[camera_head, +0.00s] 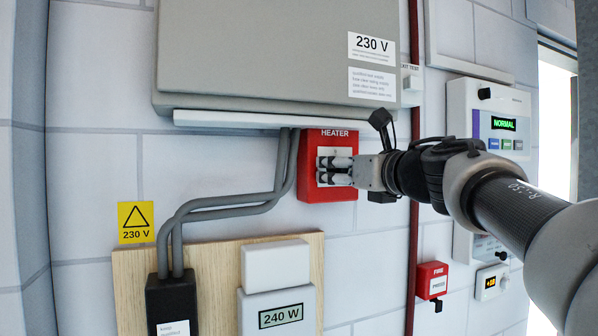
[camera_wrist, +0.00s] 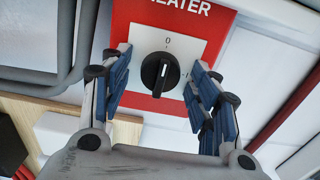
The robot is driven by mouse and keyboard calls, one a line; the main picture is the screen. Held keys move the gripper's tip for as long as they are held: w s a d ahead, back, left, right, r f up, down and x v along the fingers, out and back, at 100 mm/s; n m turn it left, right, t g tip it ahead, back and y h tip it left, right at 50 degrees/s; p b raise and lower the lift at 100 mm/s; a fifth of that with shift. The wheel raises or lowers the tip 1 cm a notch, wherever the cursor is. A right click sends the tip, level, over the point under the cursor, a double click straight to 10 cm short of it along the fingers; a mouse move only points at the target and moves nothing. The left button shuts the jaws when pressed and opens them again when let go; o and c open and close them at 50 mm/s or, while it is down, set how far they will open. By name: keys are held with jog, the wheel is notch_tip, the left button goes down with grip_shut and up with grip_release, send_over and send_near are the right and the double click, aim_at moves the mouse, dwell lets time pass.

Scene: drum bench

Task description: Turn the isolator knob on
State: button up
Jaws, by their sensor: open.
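The red HEATER isolator box (camera_head: 313,146) is on the wall below the grey cabinet. In the wrist view its white plate (camera_wrist: 190,47) carries a round black isolator knob (camera_wrist: 160,74). The knob's grip bar stands nearly upright, roughly in line with the 0 mark above; another mark is at the plate's right. My gripper (camera_head: 325,170) is in front of the plate and hides the knob in the head view. In the wrist view my gripper (camera_wrist: 162,68) is open, with one finger on each side of the knob and a visible gap to it.
The grey 230 V cabinet (camera_head: 250,50) overhangs just above the box. Grey conduits (camera_head: 283,165) run close at its left, and a dark red pipe (camera_head: 413,220) at its right. A wooden board (camera_head: 215,262) with a 240 W meter (camera_head: 281,316) is below.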

jog(key=shift+s+d+r, duration=0.15)
jog(key=shift+s, duration=0.2)
jog(key=shift+w, duration=0.15)
jog(key=c, duration=1.1)
jog(key=shift+m+p, duration=6.9)
jog(key=shift+m, duration=1.8)
